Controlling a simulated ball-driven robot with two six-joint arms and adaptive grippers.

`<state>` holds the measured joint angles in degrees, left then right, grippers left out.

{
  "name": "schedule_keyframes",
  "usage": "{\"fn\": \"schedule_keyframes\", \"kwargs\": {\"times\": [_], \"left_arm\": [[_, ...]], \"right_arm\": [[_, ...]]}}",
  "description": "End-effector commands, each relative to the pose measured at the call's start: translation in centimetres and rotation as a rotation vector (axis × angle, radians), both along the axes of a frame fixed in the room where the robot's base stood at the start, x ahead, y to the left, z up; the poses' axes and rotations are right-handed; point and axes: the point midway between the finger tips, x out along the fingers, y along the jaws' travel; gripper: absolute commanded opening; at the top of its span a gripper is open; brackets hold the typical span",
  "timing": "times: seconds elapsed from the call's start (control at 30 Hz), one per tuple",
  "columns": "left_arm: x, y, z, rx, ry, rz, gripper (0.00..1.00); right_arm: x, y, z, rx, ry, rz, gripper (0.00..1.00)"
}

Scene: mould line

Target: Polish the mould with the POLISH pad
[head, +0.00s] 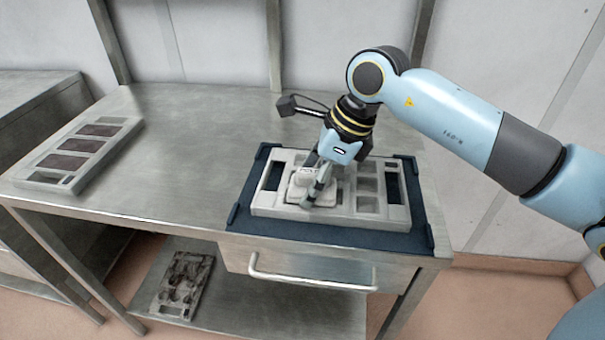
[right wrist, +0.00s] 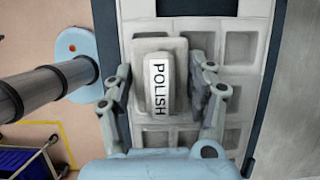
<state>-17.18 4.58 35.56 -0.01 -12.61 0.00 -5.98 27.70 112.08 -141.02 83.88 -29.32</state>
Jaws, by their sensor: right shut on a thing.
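The mould (head: 345,206) is a pale grey block with several recessed cells, lying on a dark blue mat on the table. It also fills the middle of the right wrist view (right wrist: 245,9). The POLISH pad (right wrist: 157,84), pale with a white label reading POLISH, lies between the fingers of my right gripper (right wrist: 163,95). In the head view the right gripper (head: 317,184) points down over the left-centre part of the mould, shut on the pad (head: 299,188). The pad is over the mould's cells; its underside contact is hidden. My left gripper is out of view.
The dark blue mat (head: 300,232) has raised corner pieces. A second tray with brown cells (head: 78,152) lies at the table's left end. The middle of the steel table (head: 180,170) is clear. A drawer with a handle (head: 310,282) is below, and a stained tray (head: 186,283) is on the lower shelf.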

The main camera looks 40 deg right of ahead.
Motion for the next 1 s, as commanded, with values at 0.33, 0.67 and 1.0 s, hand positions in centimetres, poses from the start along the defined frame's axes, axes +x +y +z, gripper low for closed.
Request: {"fn": "schedule_keyframes", "kwargs": {"times": [0.33, 0.67, 1.0], "left_arm": [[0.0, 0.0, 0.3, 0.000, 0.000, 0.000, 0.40], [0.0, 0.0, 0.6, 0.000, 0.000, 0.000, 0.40], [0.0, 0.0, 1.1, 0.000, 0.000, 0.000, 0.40]], "right_arm": [[-1.2, -1.0, 0.0, -0.002, 0.002, 0.000, 0.31], [-2.7, -2.2, -0.1, 0.000, 0.001, 0.000, 0.31], [-4.1, -3.4, -0.2, -0.002, 0.004, 0.000, 0.31]]}}
